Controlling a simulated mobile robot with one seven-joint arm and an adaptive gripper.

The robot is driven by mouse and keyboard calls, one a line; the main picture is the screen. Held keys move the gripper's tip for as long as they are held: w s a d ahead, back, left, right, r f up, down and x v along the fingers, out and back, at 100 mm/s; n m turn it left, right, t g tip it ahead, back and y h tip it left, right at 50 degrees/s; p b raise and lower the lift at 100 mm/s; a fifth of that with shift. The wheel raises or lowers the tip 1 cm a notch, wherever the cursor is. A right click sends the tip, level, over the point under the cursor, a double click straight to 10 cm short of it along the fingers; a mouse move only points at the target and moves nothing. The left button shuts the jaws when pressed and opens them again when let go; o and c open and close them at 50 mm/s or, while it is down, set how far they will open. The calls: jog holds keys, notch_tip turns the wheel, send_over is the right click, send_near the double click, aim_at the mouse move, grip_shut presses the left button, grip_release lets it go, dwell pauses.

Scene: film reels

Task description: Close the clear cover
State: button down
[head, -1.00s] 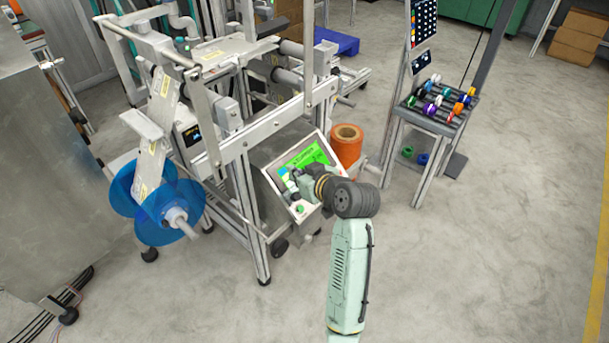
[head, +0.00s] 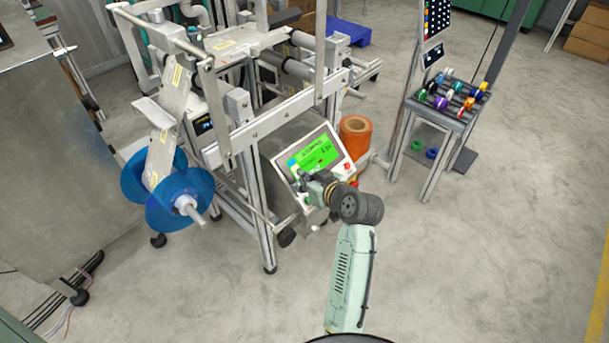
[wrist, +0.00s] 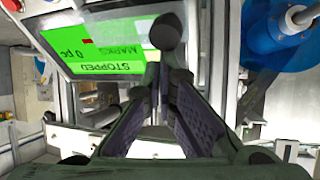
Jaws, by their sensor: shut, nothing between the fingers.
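The machine's front carries a grey metal frame (head: 262,125) with upright posts. My gripper (head: 304,182) is at the lower part of the tilted control panel, in front of the machine. In the wrist view my gripper (wrist: 166,76) has its dark fingers drawn together, with nothing held. The green screen (wrist: 105,55) lies just beyond them at the upper left. Whether the fingertips touch the panel cannot be told.
The control panel (head: 318,153) shows a green screen and a red button. A blue film reel (head: 150,205) sticks out at the machine's left. An orange roll (head: 355,137) stands behind the panel. A rack (head: 437,118) of coloured spools stands right. The floor in front is clear.

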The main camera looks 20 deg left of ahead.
jog(key=d+f+b, duration=0.1)
jog(key=f, duration=0.1)
jog(key=s+d+f+b, duration=0.1)
jog(key=d, duration=0.1)
jog(key=shift+s+d+f+b, duration=0.2)
jog(key=shift+f+b, duration=0.1)
jog(key=shift+f, duration=0.1)
